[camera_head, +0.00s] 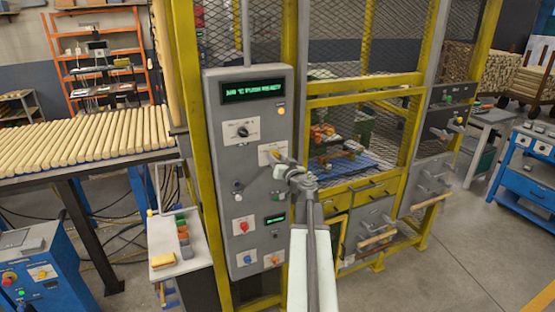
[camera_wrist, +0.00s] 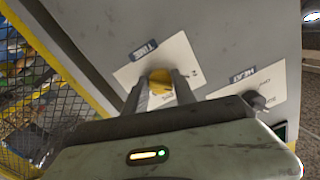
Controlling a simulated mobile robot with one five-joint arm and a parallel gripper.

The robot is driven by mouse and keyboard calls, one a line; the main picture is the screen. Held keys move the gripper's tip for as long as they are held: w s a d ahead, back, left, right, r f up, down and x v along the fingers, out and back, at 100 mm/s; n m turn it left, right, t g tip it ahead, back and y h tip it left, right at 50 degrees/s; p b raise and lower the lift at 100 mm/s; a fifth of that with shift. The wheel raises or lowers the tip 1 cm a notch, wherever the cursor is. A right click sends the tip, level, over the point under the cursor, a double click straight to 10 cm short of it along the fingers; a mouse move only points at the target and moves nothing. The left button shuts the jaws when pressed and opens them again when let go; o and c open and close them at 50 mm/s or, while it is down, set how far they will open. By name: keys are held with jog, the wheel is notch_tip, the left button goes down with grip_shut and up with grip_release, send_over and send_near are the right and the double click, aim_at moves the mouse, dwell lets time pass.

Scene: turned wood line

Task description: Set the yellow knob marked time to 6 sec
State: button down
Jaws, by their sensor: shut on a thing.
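The yellow knob (camera_wrist: 161,84) sits on a white plate (camera_wrist: 188,52) under a dark label reading TIME in the wrist view. My gripper (camera_wrist: 162,92) is shut on this knob, one finger on each side of it. The plate's scale marks are mostly hidden or too small to read, so I cannot tell the knob's setting. In the head view my gripper (camera_head: 284,160) reaches the grey control panel (camera_head: 218,145) at the time plate (camera_head: 267,151), and largely covers the knob.
The panel also has a green-lit display (camera_head: 252,90), a black dial (camera_head: 242,131) and a red knob (camera_head: 243,227). Yellow-framed mesh (camera_head: 365,60) stands to the right.

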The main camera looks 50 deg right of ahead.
jog(key=m, duration=2.1)
jog(key=shift+a+r, duration=0.1)
jog(key=shift+r, duration=0.1)
jog(key=shift+m, duration=0.3)
jog(key=c, duration=1)
grip_release()
jog(key=v, duration=0.7)
jog(key=shift+s+a, duration=0.1)
jog(key=shift+s, duration=0.25)
